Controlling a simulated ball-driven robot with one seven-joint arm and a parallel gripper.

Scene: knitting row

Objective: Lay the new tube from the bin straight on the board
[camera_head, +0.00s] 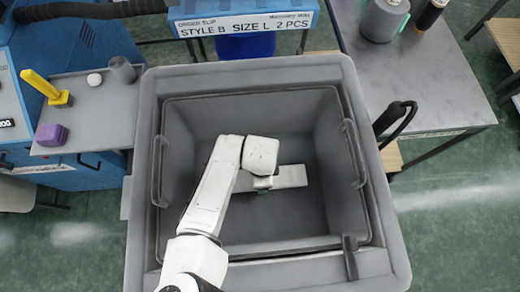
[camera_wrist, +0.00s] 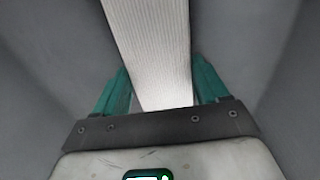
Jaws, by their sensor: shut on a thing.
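The new tube (camera_wrist: 148,40) is a flat, pale, finely ribbed strip. In the wrist view it runs up from between the teal fingers of my gripper (camera_wrist: 160,95), which is shut on it. In the head view the tube (camera_head: 292,176) shows as a light strip low inside the grey bin (camera_head: 360,105). My white arm reaches down into the bin and covers part of the tube. My gripper (camera_head: 263,190) is mostly hidden under the wrist in that view. I cannot tell whether the tube touches the bin floor. No board can be made out.
A metal table (camera_head: 430,95) with thread cones is at right. An order sign (camera_head: 245,24) stands behind the bin. The bin walls surround my gripper.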

